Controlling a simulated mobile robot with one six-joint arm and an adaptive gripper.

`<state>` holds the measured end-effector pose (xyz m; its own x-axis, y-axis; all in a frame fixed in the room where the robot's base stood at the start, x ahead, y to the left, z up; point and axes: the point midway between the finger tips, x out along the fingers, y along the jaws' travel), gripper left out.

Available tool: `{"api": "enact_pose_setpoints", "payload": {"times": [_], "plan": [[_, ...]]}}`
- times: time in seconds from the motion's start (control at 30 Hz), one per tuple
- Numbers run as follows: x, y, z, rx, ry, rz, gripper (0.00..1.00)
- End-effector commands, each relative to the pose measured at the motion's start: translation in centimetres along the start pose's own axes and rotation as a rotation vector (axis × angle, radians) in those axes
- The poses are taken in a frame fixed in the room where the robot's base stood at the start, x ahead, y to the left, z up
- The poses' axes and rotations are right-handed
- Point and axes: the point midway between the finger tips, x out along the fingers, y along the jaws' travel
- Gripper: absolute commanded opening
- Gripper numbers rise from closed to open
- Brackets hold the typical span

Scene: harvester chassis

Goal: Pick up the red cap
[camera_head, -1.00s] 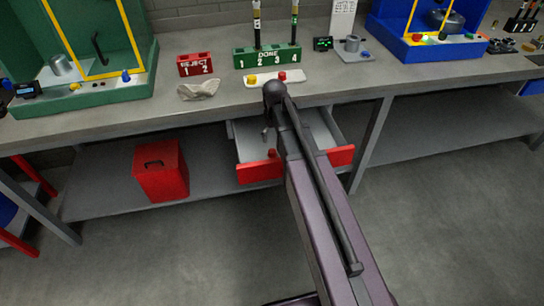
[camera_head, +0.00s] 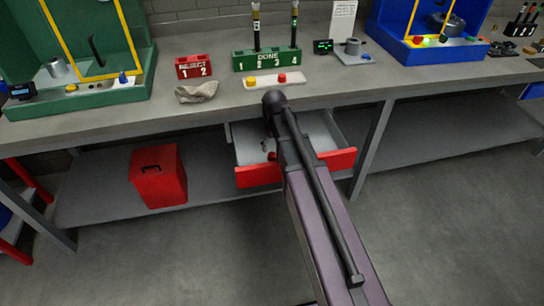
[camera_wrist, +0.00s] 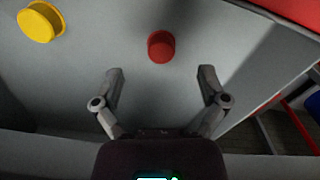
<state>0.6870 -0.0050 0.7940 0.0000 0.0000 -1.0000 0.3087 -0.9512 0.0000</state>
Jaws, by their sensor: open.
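A round red cap (camera_wrist: 161,46) lies on the grey floor of what appears to be the open drawer (camera_head: 315,130). In the wrist view it sits just beyond my fingertips, roughly centred between them. My gripper (camera_wrist: 161,74) is open and empty, its two fingers spread to either side, apart from the cap. In the head view a small red piece, likely this cap, shows in the drawer (camera_head: 271,156) near its front. My arm hides part of the drawer and most of the gripper there.
A yellow cap (camera_wrist: 40,22) lies left of the red one. On the bench, a white tray (camera_head: 265,83) holds another yellow cap (camera_head: 251,82) and another red cap (camera_head: 282,77). A red bin (camera_head: 158,177) stands left.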

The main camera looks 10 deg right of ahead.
Motion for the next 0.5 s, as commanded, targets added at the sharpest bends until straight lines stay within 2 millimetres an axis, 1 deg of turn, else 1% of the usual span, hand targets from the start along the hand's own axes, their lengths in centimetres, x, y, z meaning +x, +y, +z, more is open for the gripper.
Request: {"api": "enact_pose_setpoints", "payload": {"times": [0.17, 0.5], "plan": [[0.7, 0.0, -0.2, 0.0, 0.0, 0.0, 0.93], [3.2, -0.1, -1.1, 0.0, 0.0, 0.0, 0.93]]}}
